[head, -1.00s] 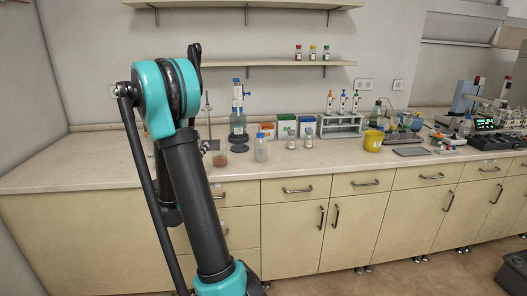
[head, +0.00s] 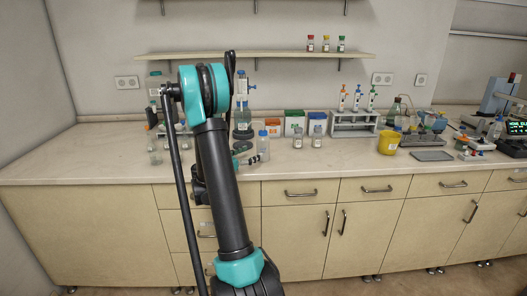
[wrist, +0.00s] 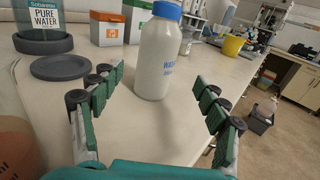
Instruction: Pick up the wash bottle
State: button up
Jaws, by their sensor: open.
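The wash bottle (wrist: 158,58) is white with a blue cap and blue lettering. It stands upright on the bench in the wrist view, straight ahead of my gripper (wrist: 159,78). The green-padded fingers are spread wide, one to each side of the bottle, with gaps showing on both sides. The tips are near the bottle; I cannot tell how far it is between them. In the head view the wash bottle (head: 263,146) stands near the front of the bench, and my gripper (head: 246,158) is low at its left, partly hidden by my arm.
A dark round stand (wrist: 61,67) and a pure water bottle (wrist: 45,16) are at left in the wrist view. An orange-white box (wrist: 107,28) is behind.

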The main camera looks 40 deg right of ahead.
aim_at(263, 146)
jog(key=d, duration=0.2)
jog(key=w+d, duration=0.1)
jog(key=d, duration=0.2)
jog(key=w+d, duration=0.1)
jog(key=d, duration=0.2)
jog(key=shift+d+r, duration=0.15)
jog(key=c, duration=0.8)
